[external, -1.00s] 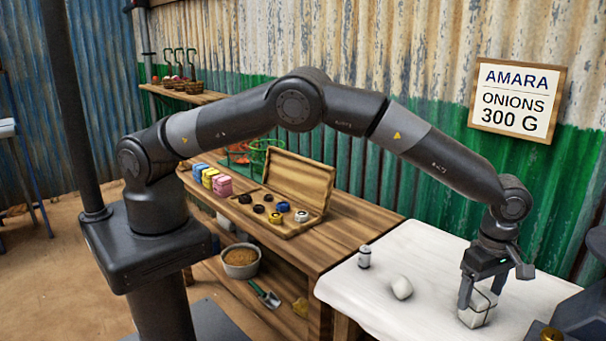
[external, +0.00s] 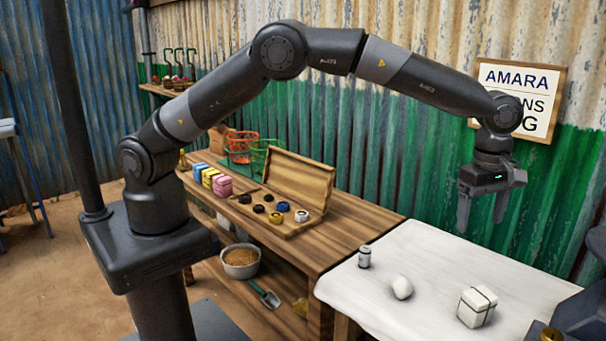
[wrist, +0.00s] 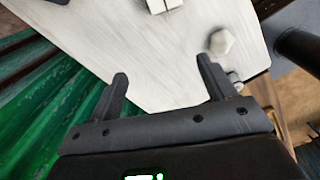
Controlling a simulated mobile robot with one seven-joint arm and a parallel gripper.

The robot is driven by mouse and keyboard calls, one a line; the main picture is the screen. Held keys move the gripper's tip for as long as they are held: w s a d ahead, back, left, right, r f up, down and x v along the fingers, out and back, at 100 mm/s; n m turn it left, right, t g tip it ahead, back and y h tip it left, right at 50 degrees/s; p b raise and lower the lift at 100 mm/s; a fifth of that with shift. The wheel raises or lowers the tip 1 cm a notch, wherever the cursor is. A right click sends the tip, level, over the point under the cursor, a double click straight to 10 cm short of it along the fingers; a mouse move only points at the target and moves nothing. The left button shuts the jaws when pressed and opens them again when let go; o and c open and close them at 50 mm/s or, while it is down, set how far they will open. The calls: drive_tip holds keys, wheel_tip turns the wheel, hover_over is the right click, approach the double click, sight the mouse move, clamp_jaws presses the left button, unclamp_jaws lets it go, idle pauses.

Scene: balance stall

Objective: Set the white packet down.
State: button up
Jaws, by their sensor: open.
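The white packet (external: 477,306), tied with dark string, rests on the white tabletop (external: 385,300) near its right side. It also shows in the wrist view, cut off at the top edge (wrist: 163,5). My gripper (external: 481,228) is open and empty, well above and behind the packet, pointing down. In the wrist view its two fingers (wrist: 162,85) are spread with only bare tabletop between them.
A wooden box of weights (external: 300,195) sits on the bench. A sign (external: 516,90) hangs on the wall, partly covered by my arm.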

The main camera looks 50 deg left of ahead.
drive_tip(key=w+a+r+m+h, duration=0.1)
drive_tip(key=w+a+r, duration=0.3)
drive_tip(key=a+r, duration=0.3)
drive_tip(key=w+a+r+m, duration=0.1)
drive_tip(key=w+a+r, duration=0.2)
drive_tip(key=a+r, duration=0.5)
drive_tip(key=s+a+r+m+t, duration=0.1)
drive_tip(key=s+a+r+m, duration=0.15)
drive_tip(key=a, duration=0.75)
drive_tip(key=s+a+r+m+t, duration=0.1)
drive_tip(key=a+r, duration=0.2)
drive_tip(key=a, duration=0.6)
drive_tip(key=s+a+r+m+t, duration=0.1)
drive_tip(key=s+a+r, duration=0.15)
drive_tip(key=a, duration=0.75)
drive_tip(key=s+a+f+m+t, duration=0.1)
drive_tip(key=s+a+f+m, duration=0.1)
drive_tip(key=s+a, duration=0.7)
drive_tip(key=s+a+f+m+t+y, duration=0.1)
drive_tip(key=s+a+m, duration=0.3)
drive_tip(key=s+a, duration=0.5)
drive_tip(key=shift+s+f, duration=0.2)
drive_tip(key=shift+f, duration=0.55)
drive_tip(key=shift+o, duration=0.2)
